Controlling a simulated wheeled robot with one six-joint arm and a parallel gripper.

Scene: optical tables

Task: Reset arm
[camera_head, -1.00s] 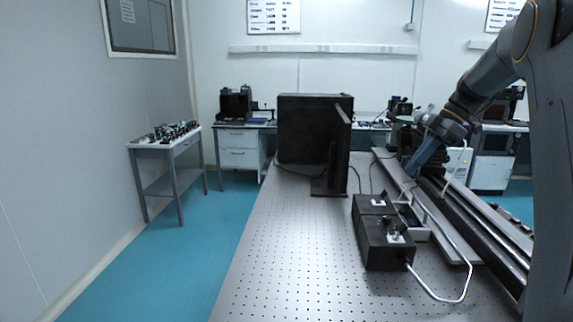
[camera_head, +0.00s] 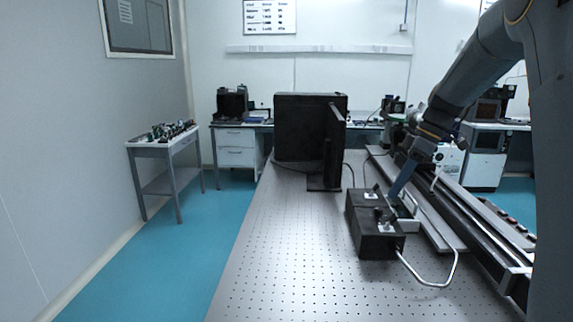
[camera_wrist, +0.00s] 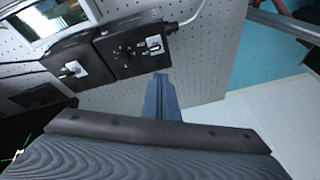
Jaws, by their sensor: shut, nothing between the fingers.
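My gripper (camera_head: 401,184) hangs at the end of my arm over the right part of the optical table (camera_head: 270,255), next to the black boxes. Its blue fingers are shut together with nothing between them. In the wrist view the gripper (camera_wrist: 161,82) points toward the perforated table, apart from the boxes. The nearer black box (camera_head: 376,240) has a small white switch plate on top and shows in the wrist view (camera_wrist: 128,62) too. The second black box (camera_head: 358,200) stands right behind it. My arm partly hides the rail behind it.
A large black box (camera_head: 297,125) and an upright black panel (camera_head: 333,150) stand farther back. A long rail (camera_head: 480,232) runs along the right. A grey cable (camera_head: 440,284) loops from the nearer box. The table's left front is clear. A side table (camera_head: 150,150) stands at left.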

